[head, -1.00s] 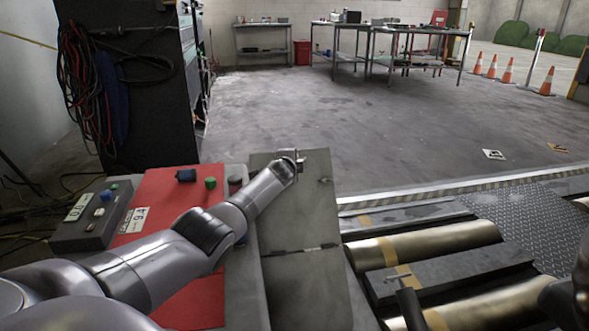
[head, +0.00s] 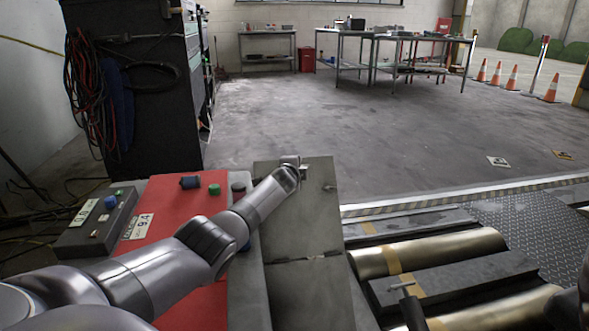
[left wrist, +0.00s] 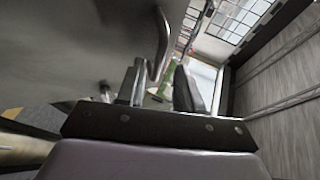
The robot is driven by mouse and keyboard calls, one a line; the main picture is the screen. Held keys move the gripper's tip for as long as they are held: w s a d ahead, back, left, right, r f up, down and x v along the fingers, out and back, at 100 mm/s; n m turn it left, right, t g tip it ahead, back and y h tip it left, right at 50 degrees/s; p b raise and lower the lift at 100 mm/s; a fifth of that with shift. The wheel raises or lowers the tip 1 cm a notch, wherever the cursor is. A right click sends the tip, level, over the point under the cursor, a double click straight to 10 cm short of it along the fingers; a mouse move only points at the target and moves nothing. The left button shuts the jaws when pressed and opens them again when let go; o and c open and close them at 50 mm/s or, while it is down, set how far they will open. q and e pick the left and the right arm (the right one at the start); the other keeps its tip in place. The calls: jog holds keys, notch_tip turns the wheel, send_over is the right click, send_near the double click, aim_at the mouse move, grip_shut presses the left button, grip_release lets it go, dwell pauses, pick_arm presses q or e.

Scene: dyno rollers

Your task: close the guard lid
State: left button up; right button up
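The guard lid appears to be the grey metal panel (head: 305,222) right of the red control panel in the head view; a dark seam with a small bar crosses it. How far it stands open is unclear. My left gripper (head: 291,163) is at its far end. In the left wrist view, the left gripper (left wrist: 158,92) has its two fingers apart. A bent metal handle (left wrist: 163,45) rises just beyond the gap, near a grey surface on the left; contact is unclear. My right gripper does not show clearly.
A red panel (head: 170,205) with buttons and a grey control box (head: 95,225) stand left of the lid. Brass rollers (head: 430,252) and dark plates lie right of it. A dark rack (head: 135,100) with cables stands behind left.

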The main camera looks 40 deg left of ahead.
pick_arm(q)
jog(key=p+v, duration=0.5)
jog(key=v, duration=0.1)
jog(key=shift+s+d+r+p, duration=0.15)
jog(key=shift+s+d+p, duration=0.1)
jog(key=shift+p, duration=0.15)
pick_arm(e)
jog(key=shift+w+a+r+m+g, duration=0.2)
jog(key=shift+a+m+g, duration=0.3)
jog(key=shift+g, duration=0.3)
